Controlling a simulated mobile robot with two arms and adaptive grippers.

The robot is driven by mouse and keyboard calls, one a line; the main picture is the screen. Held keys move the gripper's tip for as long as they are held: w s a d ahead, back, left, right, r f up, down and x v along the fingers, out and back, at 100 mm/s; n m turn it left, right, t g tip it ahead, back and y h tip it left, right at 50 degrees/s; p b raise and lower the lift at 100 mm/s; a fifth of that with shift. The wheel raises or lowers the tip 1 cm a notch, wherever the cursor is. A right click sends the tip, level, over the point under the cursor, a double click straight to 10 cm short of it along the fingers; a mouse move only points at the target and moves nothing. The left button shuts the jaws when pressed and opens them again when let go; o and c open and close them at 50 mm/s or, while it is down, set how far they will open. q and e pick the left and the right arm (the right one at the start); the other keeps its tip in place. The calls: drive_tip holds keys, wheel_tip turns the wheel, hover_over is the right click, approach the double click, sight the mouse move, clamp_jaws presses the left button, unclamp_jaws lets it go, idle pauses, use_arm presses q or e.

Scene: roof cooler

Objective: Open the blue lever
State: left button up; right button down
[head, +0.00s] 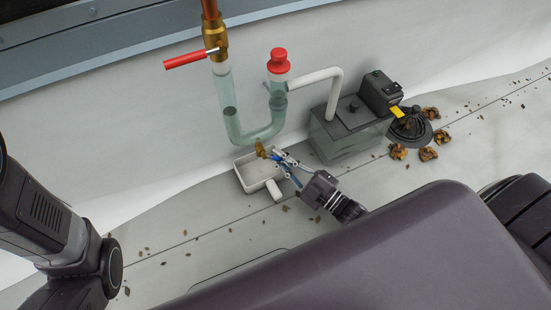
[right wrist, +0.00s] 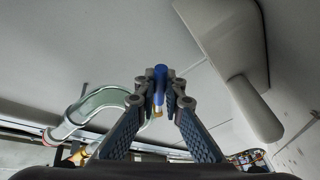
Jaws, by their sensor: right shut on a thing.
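The blue lever (right wrist: 160,74) stands between the fingertips of my right gripper (right wrist: 160,98) in the right wrist view. The gripper is shut on it, one finger on each side. In the head view my right gripper (head: 279,160) reaches in over the small white tray, and only a bit of blue shows at its tips. A small brass fitting (head: 260,149) is just left of the fingertips. My left gripper is not in view; only part of my left arm shows at the left edge.
The white tray (head: 243,180) lies below the gripper. Close behind are a clear U-shaped pipe (head: 235,135), a red-handled valve (head: 185,59) and a red cap (head: 278,62). A dark-lidded tank (head: 345,120) stands to the right. Dry leaves (head: 428,154) litter the roof.

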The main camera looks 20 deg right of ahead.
drive_tip(key=shift+a+f+m, duration=0.15)
drive_tip(key=shift+f+m, duration=0.1)
drive_tip(key=shift+m, duration=0.15)
drive_tip(key=c, duration=2)
unclamp_jaws()
drive_tip(key=v, duration=0.7)
drive_tip(key=shift+s+f, duration=0.1)
drive_tip(key=shift+s, duration=0.2)
